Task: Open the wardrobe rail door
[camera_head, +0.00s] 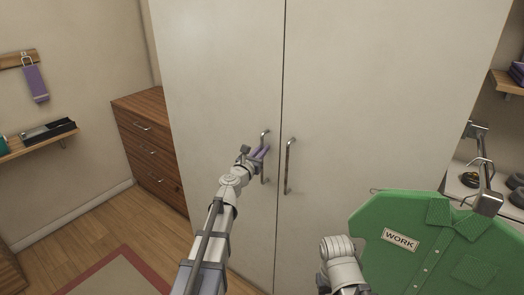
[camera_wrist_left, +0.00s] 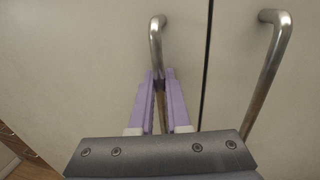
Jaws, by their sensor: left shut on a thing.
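The wardrobe has two pale tall doors, a left door (camera_head: 215,70) and a right door (camera_head: 385,80), with a thin dark seam between them. Each carries an upright metal bar handle near the seam: the left handle (camera_head: 265,137) and the right handle (camera_head: 289,165). My left gripper (camera_head: 263,151), with purple fingers, is shut on the left handle; the left wrist view shows the fingers (camera_wrist_left: 158,76) on either side of the bar below its top bend (camera_wrist_left: 156,27). The doors look closed. Part of my right arm shows at the bottom, but I see no right fingers.
A green shirt (camera_head: 415,262) with a WORK label fills the lower right, close in front of the right door. A wooden drawer chest (camera_head: 148,150) stands left of the wardrobe. A wall shelf (camera_head: 40,142) is at far left. Bare floor (camera_head: 95,225) lies at lower left.

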